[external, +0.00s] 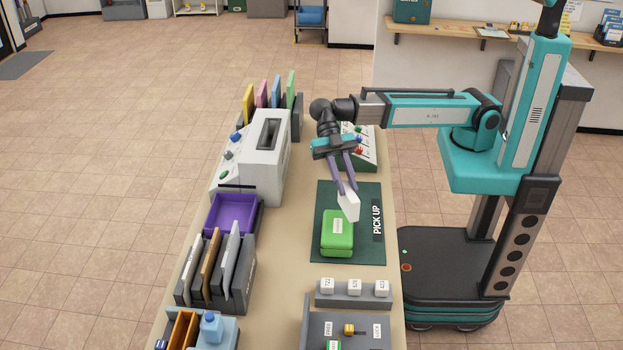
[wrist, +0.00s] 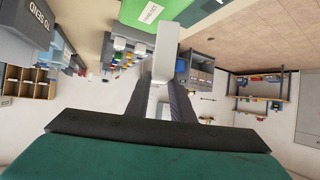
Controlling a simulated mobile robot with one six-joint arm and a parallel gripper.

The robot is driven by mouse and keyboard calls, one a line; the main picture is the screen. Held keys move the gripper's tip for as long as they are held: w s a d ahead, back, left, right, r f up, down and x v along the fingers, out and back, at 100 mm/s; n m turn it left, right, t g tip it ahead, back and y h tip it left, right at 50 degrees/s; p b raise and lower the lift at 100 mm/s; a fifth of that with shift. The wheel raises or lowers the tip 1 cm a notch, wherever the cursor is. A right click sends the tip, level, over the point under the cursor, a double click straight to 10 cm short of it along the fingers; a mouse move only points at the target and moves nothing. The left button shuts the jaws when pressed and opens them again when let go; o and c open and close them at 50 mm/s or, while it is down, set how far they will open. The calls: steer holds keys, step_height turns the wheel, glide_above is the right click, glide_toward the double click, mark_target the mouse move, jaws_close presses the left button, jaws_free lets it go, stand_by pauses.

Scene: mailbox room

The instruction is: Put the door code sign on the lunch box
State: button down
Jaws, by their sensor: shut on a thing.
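The door code sign (external: 349,207) is a small white block held between the tips of my gripper (external: 347,188), which is shut on it. In the external view it hangs tilted, just above and right of the green lunch box's far end. The lunch box (external: 336,236) lies on a dark green mat and has a small white label on top. I cannot tell whether sign and box touch. In the wrist view the sign (wrist: 166,50) sits between my two fingers, and the lunch box (wrist: 150,12) shows at the top edge. The sign's writing is not visible.
The dark green mat (external: 362,254) marked PICK UP lies on the long table. To the left are a purple tray (external: 232,214), a grey-white machine (external: 264,160) and a rack of upright boards (external: 214,276). White blocks on a grey stand (external: 353,297) are in front.

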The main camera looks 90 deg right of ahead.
steer(key=w+a, duration=0.2)
steer(key=shift+w+f+p, duration=0.15)
steer(key=shift+w+p, duration=0.15)
steer(key=shift+p, duration=0.05)
steer(key=shift+f, duration=0.15)
steer(key=shift+f+p, duration=0.75)
steer(key=shift+f, duration=0.85)
steer(key=shift+f, duration=0.2)
steer(key=c, duration=1.5)
jaws_free()
steer(key=shift+c, duration=0.2)
steer(key=shift+r, duration=0.2)
